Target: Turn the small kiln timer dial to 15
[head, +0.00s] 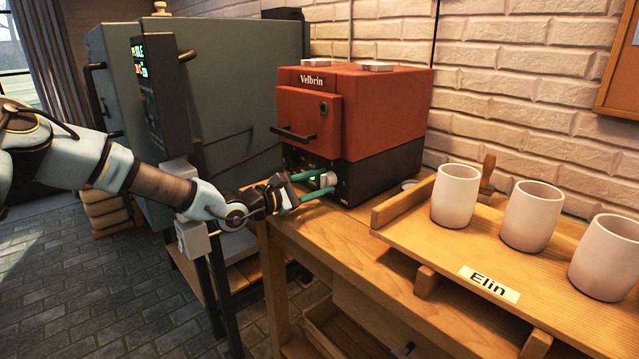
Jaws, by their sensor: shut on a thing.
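The small kiln (385,105) is a red box with a black base, marked "Velbrin", on the wooden table. Its timer dial (328,179) is a pale round knob on the front of the black base. My gripper (322,184) reaches in from the left with its green fingers on either side of the dial, shut on it. A small green-lit display shows beside the upper finger, partly hidden. The dial's marks and pointer are too small to read, so I cannot tell its setting.
A wooden tray (416,250) labelled "Elin" holds three pale cups (455,196) right of the kiln. A large grey kiln (220,90) stands behind my arm at the left. The small kiln's door handle (293,134) sticks out above my gripper. A little table top is bare below the dial.

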